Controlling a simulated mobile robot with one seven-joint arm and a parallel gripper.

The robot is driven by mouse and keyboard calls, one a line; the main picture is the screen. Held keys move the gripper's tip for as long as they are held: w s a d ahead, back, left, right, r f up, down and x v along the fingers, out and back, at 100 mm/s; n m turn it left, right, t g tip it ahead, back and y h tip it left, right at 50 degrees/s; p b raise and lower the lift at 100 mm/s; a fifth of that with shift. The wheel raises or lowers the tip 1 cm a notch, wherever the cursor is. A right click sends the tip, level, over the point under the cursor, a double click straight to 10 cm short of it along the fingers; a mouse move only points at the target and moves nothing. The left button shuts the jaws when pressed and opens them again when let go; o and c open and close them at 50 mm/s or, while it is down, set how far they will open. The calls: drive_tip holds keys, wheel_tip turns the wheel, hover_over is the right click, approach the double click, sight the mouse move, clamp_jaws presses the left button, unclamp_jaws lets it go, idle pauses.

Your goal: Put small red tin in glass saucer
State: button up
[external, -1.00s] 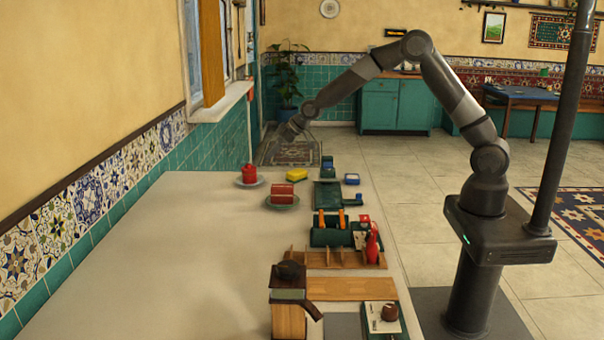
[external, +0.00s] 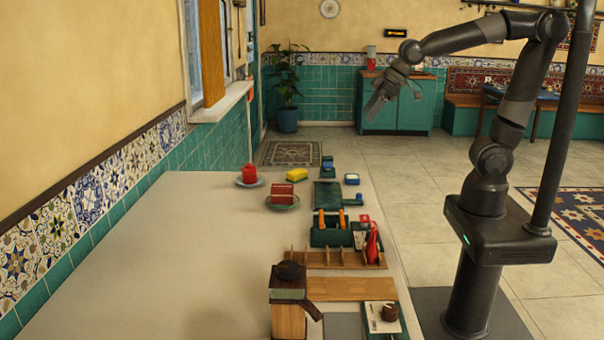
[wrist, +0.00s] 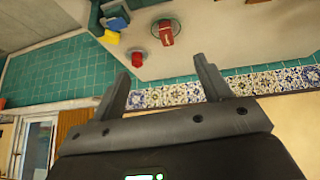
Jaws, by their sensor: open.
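The small red tin (external: 283,193) has a box shape with pale marks. It rests in the round glass saucer (external: 283,206) on the long pale counter, leaning inside the rim. Both show at the top of the wrist view, the tin (wrist: 166,33) within the clear saucer (wrist: 177,24). My gripper (external: 396,100) is open and empty, high in the air beyond the counter's far right end, well away from the tin. Its two spread fingers (wrist: 162,66) show in the wrist view with nothing between them.
A round red object (external: 249,173) sits on a smaller dish behind the saucer. The counter's left is clear.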

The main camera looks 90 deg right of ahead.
drive_tip(key=s+a+f, duration=0.1)
drive_tip(key=s+a, duration=0.1)
drive_tip(key=s, duration=1.3)
drive_tip(key=shift+s+a+f+g+y, duration=0.2)
drive_tip(key=shift+a+f+g+y, duration=0.2)
